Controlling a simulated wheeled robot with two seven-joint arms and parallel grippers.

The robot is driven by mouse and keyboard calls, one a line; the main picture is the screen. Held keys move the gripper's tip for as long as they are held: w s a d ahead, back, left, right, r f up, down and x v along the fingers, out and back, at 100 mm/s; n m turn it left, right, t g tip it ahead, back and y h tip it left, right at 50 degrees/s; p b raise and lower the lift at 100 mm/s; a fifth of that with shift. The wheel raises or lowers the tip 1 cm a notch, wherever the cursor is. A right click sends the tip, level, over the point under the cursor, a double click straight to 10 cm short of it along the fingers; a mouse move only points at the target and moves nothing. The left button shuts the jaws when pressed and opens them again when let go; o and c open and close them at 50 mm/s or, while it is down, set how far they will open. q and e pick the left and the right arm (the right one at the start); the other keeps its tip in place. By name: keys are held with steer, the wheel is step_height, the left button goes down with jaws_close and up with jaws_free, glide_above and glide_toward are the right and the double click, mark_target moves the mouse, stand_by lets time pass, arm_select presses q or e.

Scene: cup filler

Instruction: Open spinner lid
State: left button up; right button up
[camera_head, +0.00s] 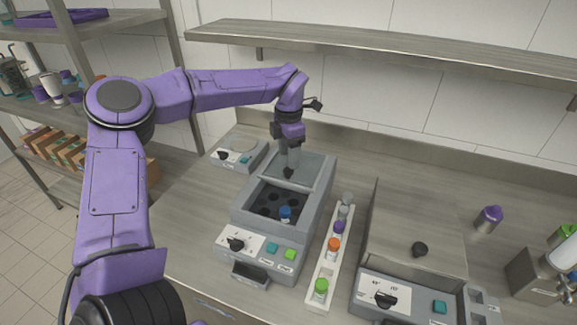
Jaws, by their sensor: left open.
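The spinner (244,220) is a grey box in the middle of the counter, with a dial and green buttons on its sloped front. Its front well is uncovered and shows dark round holes, with a blue-capped vial (285,213) standing in them. My right gripper is not in view.
A white rack (327,262) with several capped vials stands right of the spinner. A small device with a dial (236,154) sits behind left. A larger grey machine (400,290) is at the front right, and a purple-capped container (488,218) stands beyond it. A shelf (400,50) runs above.

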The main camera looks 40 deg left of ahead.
arm_select(q)
step_height(320, 180, up, 6)
steer(key=shift+b, duration=0.3)
steer(key=shift+d, duration=0.1)
